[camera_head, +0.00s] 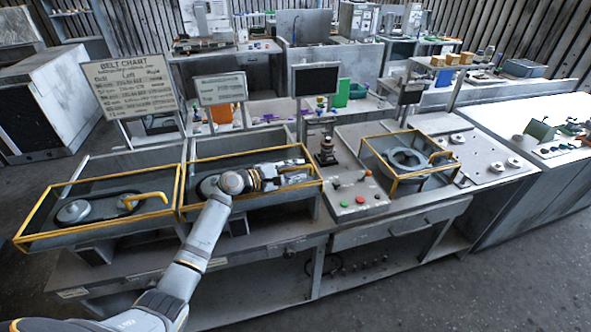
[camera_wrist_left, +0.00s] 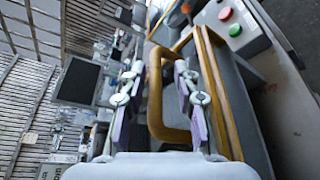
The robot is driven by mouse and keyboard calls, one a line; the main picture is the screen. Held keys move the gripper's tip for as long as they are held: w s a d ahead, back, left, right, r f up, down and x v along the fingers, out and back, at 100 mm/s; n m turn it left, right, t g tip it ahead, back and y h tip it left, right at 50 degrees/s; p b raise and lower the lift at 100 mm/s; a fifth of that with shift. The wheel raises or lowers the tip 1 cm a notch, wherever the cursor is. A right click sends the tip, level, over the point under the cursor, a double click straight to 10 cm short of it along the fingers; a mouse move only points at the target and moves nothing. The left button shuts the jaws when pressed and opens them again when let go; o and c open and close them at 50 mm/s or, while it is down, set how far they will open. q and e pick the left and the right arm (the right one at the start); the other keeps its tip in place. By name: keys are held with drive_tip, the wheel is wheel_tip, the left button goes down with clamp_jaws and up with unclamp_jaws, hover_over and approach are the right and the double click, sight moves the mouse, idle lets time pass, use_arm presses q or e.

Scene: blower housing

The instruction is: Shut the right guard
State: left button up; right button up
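Two yellow-framed guards sit side by side on the bench in the head view. The right guard (camera_head: 255,201) lies around the middle tray, and its yellow frame also shows in the left wrist view (camera_wrist_left: 219,95). I cannot tell clearly how far it is swung. My left gripper (camera_head: 303,169) is over the right part of this frame. In the left wrist view its two fingers (camera_wrist_left: 158,66) are apart, one on each side of the yellow handle (camera_wrist_left: 157,105). My left forearm hides part of the tray. My right gripper is not in view.
The left guard (camera_head: 95,235) frames a tray with pulleys. A control panel (camera_head: 355,198) with red and green buttons stands right of the right guard. Further right is another yellow frame (camera_head: 411,178) around a round housing (camera_head: 404,157). Signboards (camera_head: 131,87) rise behind.

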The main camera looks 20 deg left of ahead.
use_arm(q)
drive_tip(key=shift+r, duration=0.1)
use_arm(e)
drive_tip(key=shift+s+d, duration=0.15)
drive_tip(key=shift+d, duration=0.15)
use_arm(q)
drive_tip(key=shift+v, duration=5.9)
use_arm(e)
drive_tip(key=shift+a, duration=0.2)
use_arm(q)
drive_tip(key=shift+s, duration=0.1)
